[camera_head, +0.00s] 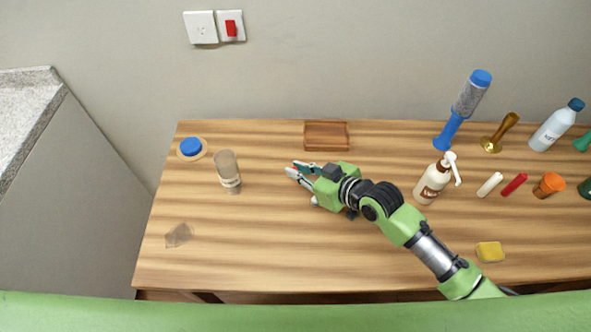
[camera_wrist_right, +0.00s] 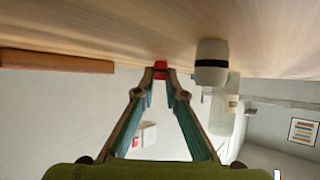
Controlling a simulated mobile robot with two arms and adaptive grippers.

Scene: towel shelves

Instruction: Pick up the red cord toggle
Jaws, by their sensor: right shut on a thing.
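The red cord toggle (camera_wrist_right: 160,68) is a small red piece between the fingertips in the right wrist view. My right gripper (camera_wrist_right: 160,75) is shut on it, close to the wooden table top; I cannot tell whether the toggle touches the wood. In the head view my right gripper (camera_head: 292,170) points left over the middle of the table, in front of the small wooden tray (camera_head: 326,146). My left gripper is not in view.
A pale cylinder with a dark band (camera_wrist_right: 211,64) stands beside the fingertips. A glass (camera_head: 228,180) stands left of the gripper. The front left table is mostly clear.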

